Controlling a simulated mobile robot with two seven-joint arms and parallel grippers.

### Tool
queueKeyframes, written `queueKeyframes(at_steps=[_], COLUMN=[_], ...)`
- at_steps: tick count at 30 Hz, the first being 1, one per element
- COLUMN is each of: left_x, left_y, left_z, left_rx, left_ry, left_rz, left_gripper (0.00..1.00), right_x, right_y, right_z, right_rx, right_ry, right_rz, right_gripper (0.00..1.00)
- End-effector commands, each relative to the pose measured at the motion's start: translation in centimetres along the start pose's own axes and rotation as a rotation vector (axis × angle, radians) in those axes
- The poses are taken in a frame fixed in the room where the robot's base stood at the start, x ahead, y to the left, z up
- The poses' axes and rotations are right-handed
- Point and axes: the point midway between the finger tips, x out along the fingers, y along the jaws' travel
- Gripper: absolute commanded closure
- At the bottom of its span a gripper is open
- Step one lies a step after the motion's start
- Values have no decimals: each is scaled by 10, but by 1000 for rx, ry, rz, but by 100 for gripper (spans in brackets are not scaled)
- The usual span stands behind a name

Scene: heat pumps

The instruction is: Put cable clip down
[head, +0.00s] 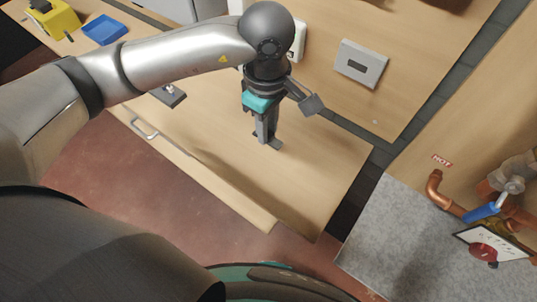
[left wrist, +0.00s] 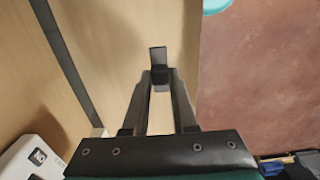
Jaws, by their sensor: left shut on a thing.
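My left gripper (head: 267,139) points down over the right part of the wooden worktop (head: 310,185). It is shut on the cable clip (head: 276,145), a small dark grey piece at the fingertips. In the left wrist view the fingers (left wrist: 160,82) close together on the clip's dark block, and its flat grey plate (left wrist: 158,54) sticks out past the tips. The clip is at or just above the wood; I cannot tell whether it touches. My right gripper is not in view.
A grey switch plate (head: 361,64) is on the wooden panel behind. A small dark item (head: 170,95) lies left on the worktop, with a blue tray (head: 105,30) and yellow object (head: 50,20) farther off. Copper pipework (head: 438,190) stands right. Wood around the clip is clear.

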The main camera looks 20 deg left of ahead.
Motion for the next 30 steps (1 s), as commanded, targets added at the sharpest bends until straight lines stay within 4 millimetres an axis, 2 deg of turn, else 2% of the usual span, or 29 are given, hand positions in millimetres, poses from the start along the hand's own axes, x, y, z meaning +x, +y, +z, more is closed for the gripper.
queueKeyframes(at_steps=[1, 3, 9, 14, 21, 30], left_x=[16, 34, 69, 81, 115, 118], left_y=[-2, -2, 0, 0, 0, 0], left_z=[1, 1, 1, 1, 1, 1], left_rx=[0, -1, 0, -1, 0, 1], left_ry=[-1, -1, -1, -1, -1, -1], left_rz=[-7, -6, -1, 0, -1, 1], left_gripper=[100, 100, 100, 100, 100, 100], right_x=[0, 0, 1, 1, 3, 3], right_y=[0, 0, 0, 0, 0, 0], right_z=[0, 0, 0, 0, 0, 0], right_rx=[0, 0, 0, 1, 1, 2], right_ry=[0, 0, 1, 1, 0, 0], right_rz=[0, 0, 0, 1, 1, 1], right_gripper=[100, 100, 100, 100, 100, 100])
